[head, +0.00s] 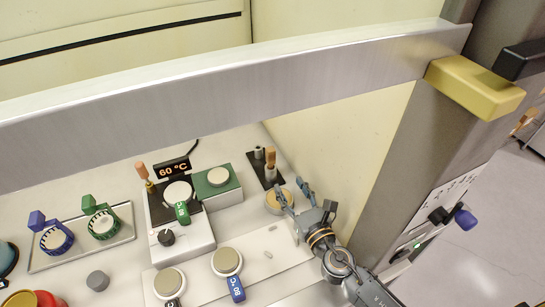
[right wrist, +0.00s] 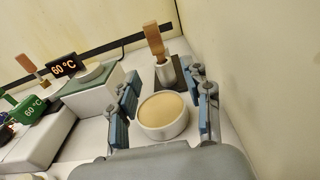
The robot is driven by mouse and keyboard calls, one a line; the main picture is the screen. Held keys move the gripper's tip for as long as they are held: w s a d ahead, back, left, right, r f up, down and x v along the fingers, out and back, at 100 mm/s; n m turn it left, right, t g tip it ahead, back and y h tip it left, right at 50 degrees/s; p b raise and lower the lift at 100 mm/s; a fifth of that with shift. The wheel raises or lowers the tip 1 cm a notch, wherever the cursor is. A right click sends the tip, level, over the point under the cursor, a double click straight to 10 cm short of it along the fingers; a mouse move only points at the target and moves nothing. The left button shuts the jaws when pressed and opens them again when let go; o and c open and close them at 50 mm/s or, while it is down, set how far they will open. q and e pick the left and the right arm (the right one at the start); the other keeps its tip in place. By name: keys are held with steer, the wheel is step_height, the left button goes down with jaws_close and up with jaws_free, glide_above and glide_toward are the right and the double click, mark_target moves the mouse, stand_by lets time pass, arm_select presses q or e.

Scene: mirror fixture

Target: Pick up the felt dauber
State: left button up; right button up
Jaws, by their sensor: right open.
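An upright wooden-handled tool that looks like the felt dauber (head: 270,158) stands on a dark plate near the back right wall. In the right wrist view the same tool (right wrist: 156,42) rises from a grey holder, beyond the fingertips; its lower end is hidden. My right gripper (head: 292,191) is open and empty, its fingers pointing toward the back. In the right wrist view the open fingers (right wrist: 163,78) lie either side of a white round dish with a tan top (right wrist: 163,112); I cannot tell whether they touch it. My left gripper is not in view.
A green block (head: 230,188) and a hotplate unit (head: 180,240) stand left of the gripper. A second orange-handled tool (head: 143,172) is at the hotplate. A pale plate with lidded jars (head: 227,261) lies in front. A broad metal beam (head: 230,85) crosses above; a grey post (head: 400,170) stands right.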

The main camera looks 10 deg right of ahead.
mark_target(272, 159)
steer(key=shift+w+a+r+p, duration=0.4)
steer(key=shift+w+a+r, duration=0.15)
steer(key=shift+r, duration=0.1)
steer(key=w, duration=0.1)
steer(key=w+a, duration=0.1)
steer(key=w, duration=0.3)
steer(key=shift+w+f, duration=0.3)
steer(key=shift+w+a+r, duration=0.1)
steer(key=shift+w+r, duration=0.05)
steer(key=shift+w, duration=0.4)
steer(key=shift+w+a+r, duration=0.1)
steer(key=shift+w+r, duration=0.05)
steer(key=shift+w, duration=0.35)
steer(key=w, duration=0.3)
steer(key=shift+w+a+f, duration=0.1)
steer(key=shift+a+f, duration=0.05)
steer(key=shift+a, duration=0.05)
steer(key=shift+w, duration=0.1)
steer(key=c, duration=0.3)
jaws_close()
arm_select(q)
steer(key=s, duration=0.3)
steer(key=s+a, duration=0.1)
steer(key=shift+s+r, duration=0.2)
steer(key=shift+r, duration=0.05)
